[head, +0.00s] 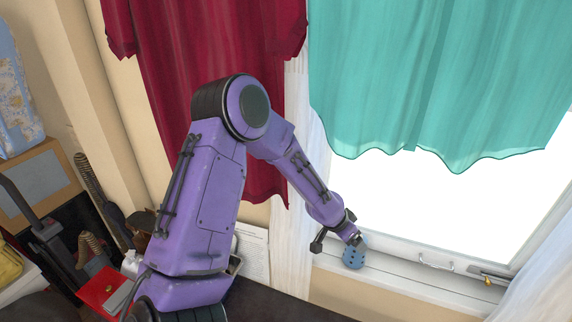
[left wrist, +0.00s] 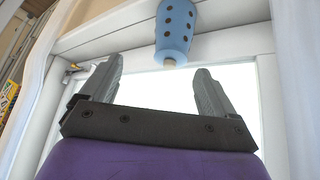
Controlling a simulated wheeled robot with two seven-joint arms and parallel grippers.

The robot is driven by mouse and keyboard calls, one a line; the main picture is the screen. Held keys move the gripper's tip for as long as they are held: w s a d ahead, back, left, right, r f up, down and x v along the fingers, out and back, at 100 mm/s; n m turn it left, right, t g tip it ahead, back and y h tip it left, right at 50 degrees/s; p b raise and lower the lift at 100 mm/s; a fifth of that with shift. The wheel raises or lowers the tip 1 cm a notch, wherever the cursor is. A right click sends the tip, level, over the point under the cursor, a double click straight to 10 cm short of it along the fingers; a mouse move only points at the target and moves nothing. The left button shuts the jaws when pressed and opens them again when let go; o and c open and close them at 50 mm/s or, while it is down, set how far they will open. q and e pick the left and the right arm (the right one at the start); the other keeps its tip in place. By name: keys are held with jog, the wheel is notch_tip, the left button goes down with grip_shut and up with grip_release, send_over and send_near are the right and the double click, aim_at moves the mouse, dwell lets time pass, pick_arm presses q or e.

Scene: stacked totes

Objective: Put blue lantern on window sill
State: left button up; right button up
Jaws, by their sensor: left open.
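The blue lantern (head: 354,253), with dark round holes, stands on the white window sill (head: 402,274) near its left end. My left gripper (head: 337,242) is beside the lantern, close to its upper part, and partly overlaps it in the head view. In the left wrist view the picture is upside down. There the lantern (left wrist: 174,30) hangs from the top edge with its pale tip downward, beyond the fingertips. The left gripper's fingers (left wrist: 159,68) are spread apart with nothing between them. The lantern's base is cut off there. My right gripper is not in view.
A teal curtain (head: 430,80) hangs over the bright window, and a white curtain (head: 300,180) hangs left of the sill. A metal window handle (head: 436,265) and a latch (head: 490,279) lie along the frame. The sill right of the lantern is clear.

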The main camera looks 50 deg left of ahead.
pick_arm(q)
jog(key=s+d+f+n+g+y, duration=0.1)
jog(key=s+d+f+n, duration=0.25)
jog(key=s+f, duration=0.6)
jog(key=s+d+f+n+g+y, duration=0.15)
jog(key=s+d+f, duration=0.25)
jog(key=s+f, duration=0.5)
jog(key=s+a+n+y, duration=0.2)
jog(key=s, duration=1.1)
jog(key=shift+r+n+g, duration=0.25)
jog(key=shift+n+g, duration=0.1)
jog(key=shift+n, duration=0.05)
jog(key=shift+w, duration=0.1)
